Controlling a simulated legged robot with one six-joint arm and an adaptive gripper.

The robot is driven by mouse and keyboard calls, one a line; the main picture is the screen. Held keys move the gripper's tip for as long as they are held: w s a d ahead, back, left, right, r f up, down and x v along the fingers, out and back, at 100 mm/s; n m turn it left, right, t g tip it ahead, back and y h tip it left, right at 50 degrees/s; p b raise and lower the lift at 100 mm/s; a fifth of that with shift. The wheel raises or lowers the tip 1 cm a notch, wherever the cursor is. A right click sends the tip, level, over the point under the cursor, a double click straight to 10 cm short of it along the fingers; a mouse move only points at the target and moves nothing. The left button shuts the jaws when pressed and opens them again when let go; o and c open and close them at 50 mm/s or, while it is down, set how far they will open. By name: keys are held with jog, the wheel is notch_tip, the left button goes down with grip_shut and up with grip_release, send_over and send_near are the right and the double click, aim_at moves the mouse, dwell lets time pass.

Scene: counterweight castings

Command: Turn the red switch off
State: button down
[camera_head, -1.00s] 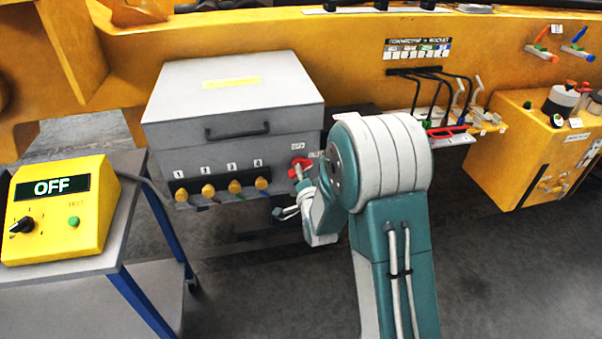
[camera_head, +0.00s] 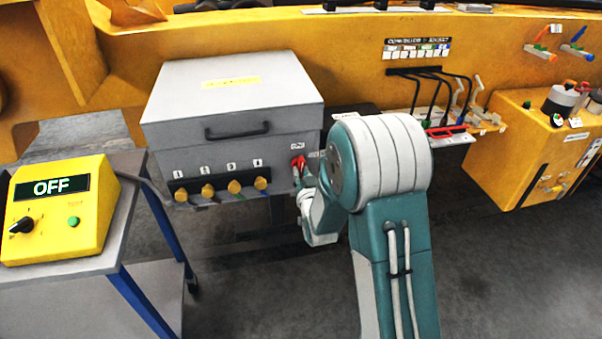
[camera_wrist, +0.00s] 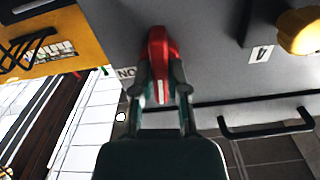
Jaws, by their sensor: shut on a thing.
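The red switch (camera_head: 298,166) is on the front of the grey box (camera_head: 235,95), at the right end past the row of yellow knobs. In the wrist view the red switch (camera_wrist: 158,55) sticks out between the fingers of my gripper (camera_wrist: 160,92). The fingers are shut on it, one on each side. A label partly covered by my gripper, reading "NO" as far as I can see, is beside the switch in that view. In the head view my arm hides most of my gripper and part of the switch.
Several yellow knobs (camera_head: 234,187) line the box front to the left of the switch. A yellow console (camera_head: 60,210) showing "OFF" stands on a cart at the left. A yellow cabinet (camera_head: 530,150) is at the right. Open floor lies in front of the box.

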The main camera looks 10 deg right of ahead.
jog(key=shift+f+n, duration=0.2)
jog(key=shift+n, duration=0.4)
jog(key=c, duration=0.7)
grip_release()
jog(key=shift+c, duration=0.2)
jog(key=shift+o, duration=0.5)
jog(key=shift+r, duration=0.1)
jog(key=shift+s, duration=0.1)
jog(key=s, duration=1.1)
jog(key=shift+s, duration=0.4)
jog(key=shift+a, duration=0.1)
